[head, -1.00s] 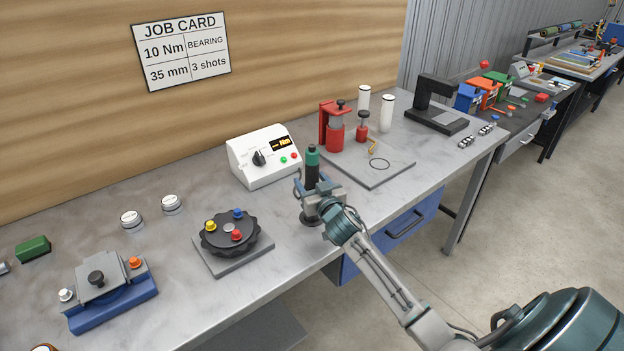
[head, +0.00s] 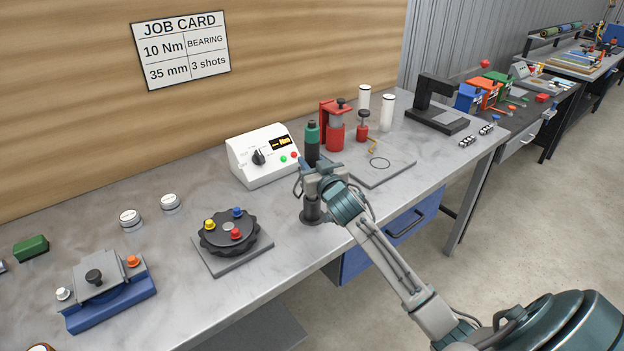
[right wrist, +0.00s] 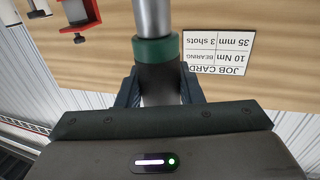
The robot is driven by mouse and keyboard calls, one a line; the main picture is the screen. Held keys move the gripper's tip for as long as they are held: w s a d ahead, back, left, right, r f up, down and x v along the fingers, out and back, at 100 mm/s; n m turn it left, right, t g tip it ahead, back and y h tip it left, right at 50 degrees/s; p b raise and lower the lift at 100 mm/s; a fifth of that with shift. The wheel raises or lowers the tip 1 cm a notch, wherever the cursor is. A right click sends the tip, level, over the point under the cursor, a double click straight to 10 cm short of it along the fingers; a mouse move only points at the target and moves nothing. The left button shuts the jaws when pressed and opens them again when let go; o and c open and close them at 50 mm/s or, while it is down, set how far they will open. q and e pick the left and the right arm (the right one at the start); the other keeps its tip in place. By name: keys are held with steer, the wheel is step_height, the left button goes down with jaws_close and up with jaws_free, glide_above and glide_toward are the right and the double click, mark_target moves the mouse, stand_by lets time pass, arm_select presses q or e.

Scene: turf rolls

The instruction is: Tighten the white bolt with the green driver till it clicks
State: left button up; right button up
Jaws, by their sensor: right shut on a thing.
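The green driver (head: 312,142), with a green band and dark body, stands upright in my right gripper (head: 316,178), which is shut on it. In the right wrist view the driver (right wrist: 157,50) shows its green band and a silver shaft between the fingers. A dark round stand (head: 312,217) is directly below the gripper; whether the driver's lower end is clear of it I cannot tell. The white bolt (head: 63,294) is on the blue fixture (head: 115,305) at the far left, well away from the driver. My left gripper is not in view.
An orange bolt (head: 133,261) shares the fixture. A black dial (head: 228,235) with yellow, blue and red bolts lies between fixture and driver. The white torque box (head: 262,160) stands behind. A red press (head: 334,125) and grey plate (head: 385,168) are at right.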

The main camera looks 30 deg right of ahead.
mark_target(312, 127)
step_height(312, 127, up, 4)
steer(key=shift+f, duration=0.1)
steer(key=shift+r, duration=0.4)
steer(key=shift+r+p, duration=3.7)
steer(key=shift+r, duration=0.5)
steer(key=shift+f, duration=0.1)
